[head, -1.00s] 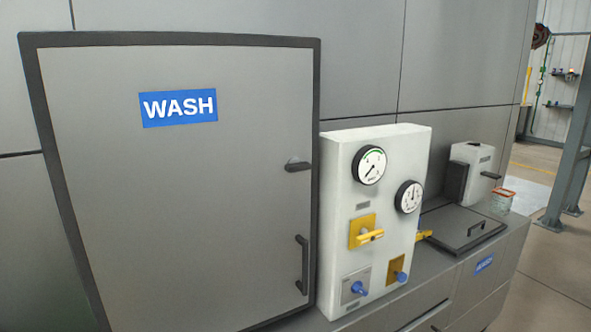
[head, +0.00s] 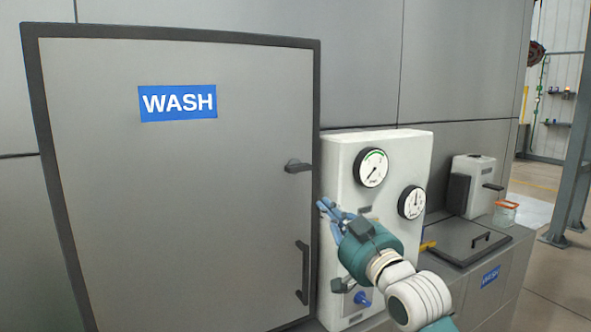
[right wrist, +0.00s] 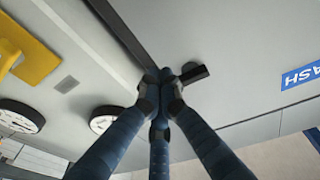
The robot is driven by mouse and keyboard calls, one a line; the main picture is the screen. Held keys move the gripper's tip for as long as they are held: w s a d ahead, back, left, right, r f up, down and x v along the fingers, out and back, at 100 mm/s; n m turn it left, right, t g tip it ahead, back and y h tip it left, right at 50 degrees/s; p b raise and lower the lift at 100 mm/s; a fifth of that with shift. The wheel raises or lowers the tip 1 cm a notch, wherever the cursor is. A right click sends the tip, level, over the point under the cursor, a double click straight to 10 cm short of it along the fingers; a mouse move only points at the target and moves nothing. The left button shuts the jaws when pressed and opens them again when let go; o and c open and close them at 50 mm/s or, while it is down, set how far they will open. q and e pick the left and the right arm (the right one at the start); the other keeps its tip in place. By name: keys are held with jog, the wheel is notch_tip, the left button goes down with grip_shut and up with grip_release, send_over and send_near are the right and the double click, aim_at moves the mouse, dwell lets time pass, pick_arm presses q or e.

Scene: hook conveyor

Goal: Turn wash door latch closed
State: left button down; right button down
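The wash door (head: 170,190) is a grey panel in a dark frame with a blue WASH label (head: 178,102). It looks flush in its frame. Its dark latch (head: 298,166) is near the right edge, with its lever lying about horizontal. The latch also shows in the right wrist view (right wrist: 196,74), just beyond the fingertips. My right gripper (head: 327,208) has its blue fingers drawn together at the tips, with nothing seen between them. It is below and right of the latch, apart from it in the head view. My left gripper is out of view.
A dark door handle (head: 303,272) is below the latch. A white control box (head: 345,160) with gauges stands right of the door, partly behind my right arm. A yellow switch plate (right wrist: 30,48) shows in the wrist view. A grey lidded counter (head: 465,240) is farther right.

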jog(key=s+a+r+n+y, duration=0.1)
jog(key=s+r, duration=0.4)
jog(key=r, duration=0.5)
jog(key=shift+s+a+r+n+t+y, duration=0.2)
jog(key=shift+s+a+n+t+y, duration=0.15)
jog(key=shift+a+y, duration=0.3)
jog(key=shift+w+d, duration=0.1)
notch_tip(320, 180, up, 4)
jog(key=p, duration=0.3)
send_over(298, 168)
jog(key=s, duration=0.2)
jog(key=shift+w+a+f, duration=0.15)
jog(key=shift+a+f, duration=0.05)
jog(key=shift+a, duration=0.05)
notch_tip(298, 168, down, 4)
jog(key=shift+w+r, duration=0.1)
jog(key=shift+r, duration=0.15)
jog(key=shift+f, duration=0.45)
jog(key=shift+a+f+n+y, duration=0.15)
jog(key=shift+n+y, duration=0.4)
jog(key=shift+n, duration=0.6)
